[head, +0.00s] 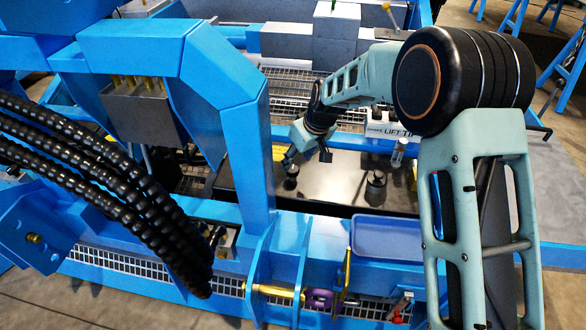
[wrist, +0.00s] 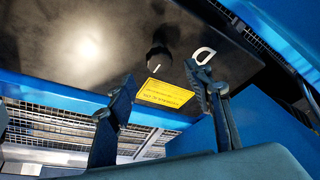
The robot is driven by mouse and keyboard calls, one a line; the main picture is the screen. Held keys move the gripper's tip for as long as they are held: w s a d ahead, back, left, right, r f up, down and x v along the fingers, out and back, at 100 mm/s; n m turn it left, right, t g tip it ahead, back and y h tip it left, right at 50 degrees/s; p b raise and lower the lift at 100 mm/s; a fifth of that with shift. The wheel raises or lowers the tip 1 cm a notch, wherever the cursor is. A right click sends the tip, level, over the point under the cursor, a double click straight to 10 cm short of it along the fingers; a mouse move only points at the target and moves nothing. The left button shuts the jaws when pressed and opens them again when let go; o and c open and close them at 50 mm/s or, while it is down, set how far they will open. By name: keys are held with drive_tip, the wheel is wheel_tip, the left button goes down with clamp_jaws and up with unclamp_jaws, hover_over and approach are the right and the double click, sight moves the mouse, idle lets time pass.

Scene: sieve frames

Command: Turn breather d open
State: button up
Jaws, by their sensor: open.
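Breather d looks to be the black knob (wrist: 158,58) beside a white letter D (wrist: 204,55) on a dark panel in the wrist view. A pale pointer line shows on its face; I cannot tell from it whether it is open. My gripper (wrist: 160,85) is open, with one finger to each side of the knob in the picture, apart from it and empty. In the head view my gripper (head: 307,159) hangs over the left part of the dark panel (head: 335,180), close to a small round fitting (head: 291,171) that may be this knob.
A yellow label (wrist: 163,93) lies beside the knob. Another dark fitting (head: 375,188) stands farther right on the panel. A blue upright post (head: 255,160) rises left of my gripper, with black hoses (head: 120,190) beyond. A blue tray (head: 386,238) sits on the front beam.

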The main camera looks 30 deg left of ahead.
sight(293, 169)
drive_tip(key=b+x, duration=0.1)
drive_tip(key=x, duration=0.5)
drive_tip(key=shift+c, duration=0.4)
drive_tip(key=c, duration=1.1)
